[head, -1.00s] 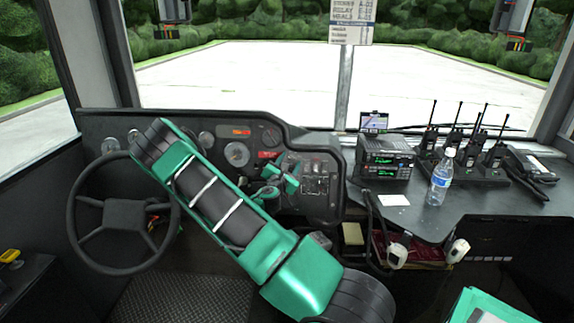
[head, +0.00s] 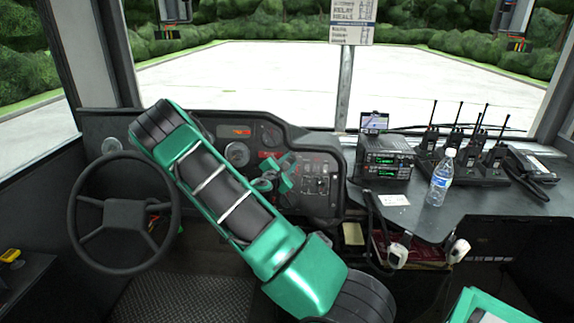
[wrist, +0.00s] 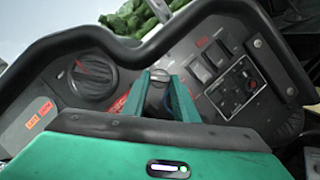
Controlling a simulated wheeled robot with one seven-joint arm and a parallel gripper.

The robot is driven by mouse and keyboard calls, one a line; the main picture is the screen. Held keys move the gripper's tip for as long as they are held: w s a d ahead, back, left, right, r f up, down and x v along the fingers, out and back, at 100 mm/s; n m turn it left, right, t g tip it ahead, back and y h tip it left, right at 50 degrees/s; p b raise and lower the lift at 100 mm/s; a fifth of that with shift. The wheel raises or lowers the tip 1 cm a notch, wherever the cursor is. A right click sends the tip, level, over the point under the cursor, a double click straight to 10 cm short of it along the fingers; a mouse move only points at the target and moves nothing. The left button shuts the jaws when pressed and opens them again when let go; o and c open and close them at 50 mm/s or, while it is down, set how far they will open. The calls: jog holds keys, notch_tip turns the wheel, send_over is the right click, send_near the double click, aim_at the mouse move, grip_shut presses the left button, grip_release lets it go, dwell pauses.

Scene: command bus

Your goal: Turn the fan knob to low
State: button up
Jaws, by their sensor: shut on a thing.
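My gripper (wrist: 157,97) is shut on a small dark knob (wrist: 157,92) on the dashboard panel; its green fingers stand on either side of the knob and hide most of it. It looks like the fan knob, but I cannot read a label or its setting. In the head view my gripper (head: 277,178) is at the dash, right of the round gauge, partly behind my arm. The dark panel (head: 322,205) surrounds it.
A larger round dial (wrist: 93,78) and red labels are left of the fingers in the wrist view. Rocker switches (wrist: 210,65) are close on the right. The steering wheel (head: 122,212) stands left; a radio (head: 388,165) and water bottle (head: 441,178) are on the right shelf.

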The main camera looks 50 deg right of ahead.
jog(key=m, duration=0.1)
jog(key=m+g, duration=0.1)
jog(key=m, duration=0.3)
jog(key=shift+w+r+g+y, duration=0.1)
jog(key=shift+r+g+y, duration=0.15)
jog(key=shift+g+y, duration=0.15)
jog(key=shift+m, duration=0.4)
jog(key=o, duration=1.1)
jog(key=shift+d+f, duration=0.1)
